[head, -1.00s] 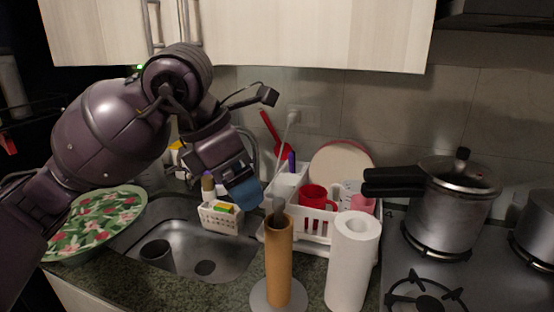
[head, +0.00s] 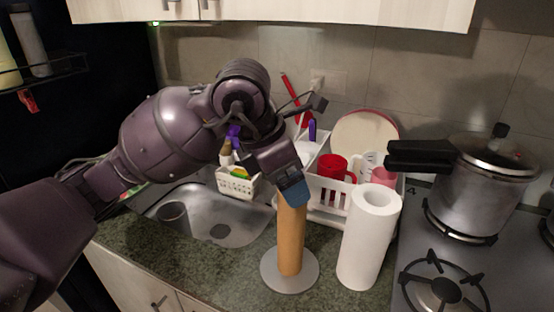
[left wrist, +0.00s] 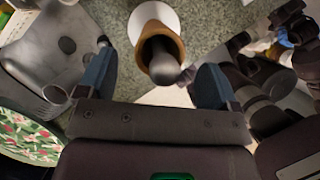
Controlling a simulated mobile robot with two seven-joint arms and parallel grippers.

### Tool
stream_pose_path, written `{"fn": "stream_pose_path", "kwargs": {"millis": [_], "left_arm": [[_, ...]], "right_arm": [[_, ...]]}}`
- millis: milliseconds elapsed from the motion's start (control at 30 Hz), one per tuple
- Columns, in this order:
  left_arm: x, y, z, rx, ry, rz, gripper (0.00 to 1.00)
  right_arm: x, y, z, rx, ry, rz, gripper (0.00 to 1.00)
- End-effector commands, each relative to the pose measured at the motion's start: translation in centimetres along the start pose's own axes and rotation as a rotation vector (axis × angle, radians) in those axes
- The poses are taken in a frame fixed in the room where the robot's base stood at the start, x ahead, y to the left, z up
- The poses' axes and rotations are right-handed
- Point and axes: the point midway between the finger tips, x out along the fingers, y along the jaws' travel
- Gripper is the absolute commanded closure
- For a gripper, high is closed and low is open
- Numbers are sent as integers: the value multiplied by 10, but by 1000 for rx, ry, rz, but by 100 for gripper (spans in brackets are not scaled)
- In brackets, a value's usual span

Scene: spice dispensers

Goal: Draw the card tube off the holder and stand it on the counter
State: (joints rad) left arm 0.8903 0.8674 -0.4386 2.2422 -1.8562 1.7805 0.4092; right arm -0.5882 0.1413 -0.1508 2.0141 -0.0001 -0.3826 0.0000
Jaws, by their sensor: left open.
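The brown card tube (head: 291,240) stands upright around the post of its holder, whose grey round base (head: 308,272) rests on the counter. My left gripper (head: 292,194) is at the tube's top and hides the rim in the head view. In the left wrist view the tube's open end (left wrist: 148,46) shows, with the post's dark rounded tip (left wrist: 163,66) inside it. The open left fingers (left wrist: 155,75) lie on either side of the tube end, with a gap on both sides.
A white paper roll (head: 369,240) stands just right of the tube. Behind are a white dish rack (head: 330,212) with a red mug (head: 332,168) and a white basket (head: 238,186). The sink (head: 235,222) is left, the stove (head: 470,265) right. Counter (head: 215,270) front-left of the holder is clear.

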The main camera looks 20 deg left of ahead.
Motion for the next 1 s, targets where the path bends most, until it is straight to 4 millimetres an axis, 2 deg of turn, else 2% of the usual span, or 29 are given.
{"fn": "stream_pose_path", "kwargs": {"millis": [200,567,900,967,1000], "left_arm": [[17,0,0,0,2,-1,15],[20,0,0,0,0,0,16],[19,0,0,0,0,0,68],[19,0,0,0,0,0,68],[19,0,0,0,0,0,49]], "right_arm": [[2,0,-3,-2,8,-1,57],[1,1,-3,-7,8,-1,57],[1,2,0,-7,3,0,57],[1,2,0,-7,1,0,57],[1,2,0,-7,1,0,57]]}}
